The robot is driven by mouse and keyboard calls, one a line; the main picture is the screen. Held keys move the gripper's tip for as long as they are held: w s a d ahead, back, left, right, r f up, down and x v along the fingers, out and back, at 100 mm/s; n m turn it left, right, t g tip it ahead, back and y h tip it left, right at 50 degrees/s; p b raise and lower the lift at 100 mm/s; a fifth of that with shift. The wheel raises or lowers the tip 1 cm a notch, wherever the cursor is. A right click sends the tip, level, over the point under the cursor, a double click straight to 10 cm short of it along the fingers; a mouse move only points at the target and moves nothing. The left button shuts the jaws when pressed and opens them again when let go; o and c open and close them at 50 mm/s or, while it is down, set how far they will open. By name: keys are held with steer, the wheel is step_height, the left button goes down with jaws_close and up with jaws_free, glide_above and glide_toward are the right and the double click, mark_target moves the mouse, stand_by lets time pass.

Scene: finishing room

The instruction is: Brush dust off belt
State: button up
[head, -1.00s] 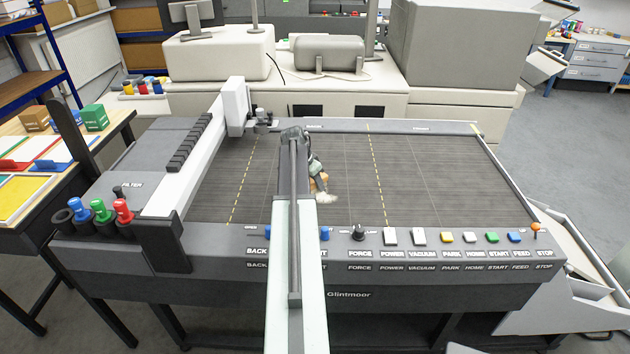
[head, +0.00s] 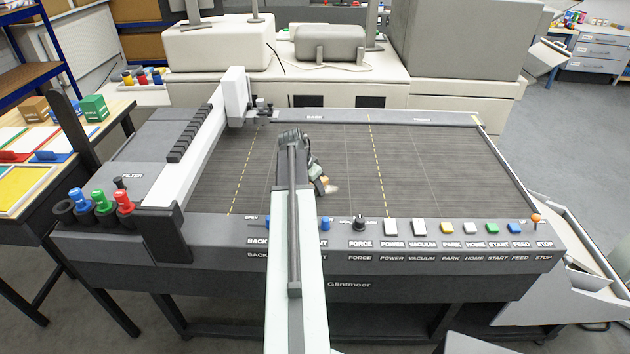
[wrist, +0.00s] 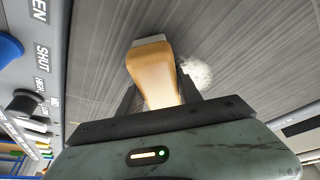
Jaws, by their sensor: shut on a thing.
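The dark grey belt (head: 430,170) is the wide bed of the cutting machine, marked with yellow dashed lines. My gripper (head: 319,181) is over its middle, partly hidden behind my arm. In the wrist view my gripper (wrist: 158,98) is shut on the orange-tan handle of a brush (wrist: 152,72) with a pale end. The brush also shows small in the head view (head: 325,183). A fuzzy whitish patch (wrist: 196,72) shows beside the handle; I cannot tell whether it is bristles or dust. Contact between brush and belt is unclear.
A white gantry beam (head: 195,155) spans the belt's left side. A front panel (head: 440,232) carries several buttons and a black force knob (head: 359,223). Red, green and blue capped tools (head: 102,202) stand at the front left. The belt's right half is clear.

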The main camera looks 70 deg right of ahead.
steer(key=shift+s+a, duration=0.1)
steer(key=shift+a, duration=0.05)
steer(key=shift+r+p, duration=0.55)
steer(key=shift+p, duration=0.1)
step_height(320, 180, up, 5)
steer(key=p, duration=0.5)
step_height(320, 180, up, 3)
steer(key=p, duration=0.3)
steer(key=shift+r, duration=0.1)
